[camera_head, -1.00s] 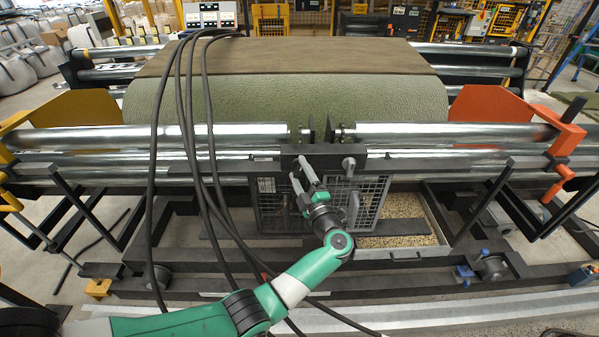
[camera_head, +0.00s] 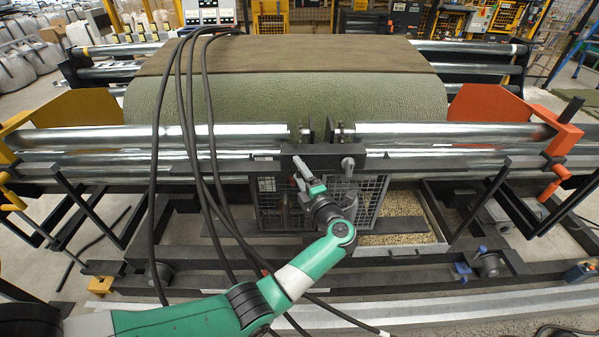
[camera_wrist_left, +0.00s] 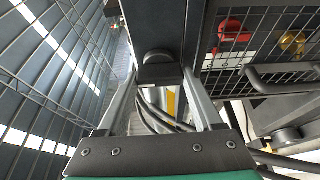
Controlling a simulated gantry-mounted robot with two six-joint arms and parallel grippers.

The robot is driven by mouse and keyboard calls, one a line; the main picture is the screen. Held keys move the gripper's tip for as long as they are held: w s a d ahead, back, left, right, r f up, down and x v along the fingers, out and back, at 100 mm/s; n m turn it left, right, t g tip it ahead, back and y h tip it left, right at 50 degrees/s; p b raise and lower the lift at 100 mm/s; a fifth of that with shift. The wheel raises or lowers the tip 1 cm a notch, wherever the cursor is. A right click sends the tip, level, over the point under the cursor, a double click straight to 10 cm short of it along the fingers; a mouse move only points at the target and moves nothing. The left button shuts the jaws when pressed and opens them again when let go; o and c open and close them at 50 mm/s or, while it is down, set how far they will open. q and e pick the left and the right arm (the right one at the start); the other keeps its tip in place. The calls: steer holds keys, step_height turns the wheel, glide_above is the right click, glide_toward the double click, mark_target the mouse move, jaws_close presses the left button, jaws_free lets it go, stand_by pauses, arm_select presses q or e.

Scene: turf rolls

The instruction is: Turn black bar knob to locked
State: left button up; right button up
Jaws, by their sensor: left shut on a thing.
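The black bar knob (camera_wrist_left: 158,72) shows in the left wrist view, mounted by a round base on a dark beam, between my fingertips. Its bar lies across the wrist picture. My left gripper (camera_wrist_left: 160,78) has one finger at each end of the bar and is shut on it. In the head view my left gripper (camera_head: 300,172) reaches up to the dark crossbar (camera_head: 322,150) under the rollers; the knob is hidden there by the fingers. I cannot read any lock marking. My right gripper is not in view.
A grey fitting (camera_head: 348,163) sits on the crossbar just right of my gripper. Wire mesh guards (camera_head: 370,200) stand below. Black cables (camera_head: 190,130) hang left of my arm. Metal rollers (camera_head: 440,134) and a green turf roll (camera_head: 290,95) lie behind.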

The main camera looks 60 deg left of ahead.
arm_select(q)
steer(key=o, duration=1.4)
steer(key=shift+c, duration=0.2)
steer(key=shift+d, duration=0.1)
steer(key=d+p, duration=0.1)
steer(key=d, duration=1)
steer(key=shift+s+d+p, duration=0.25)
steer(key=shift+s+p, duration=0.05)
steer(key=shift+p, duration=0.05)
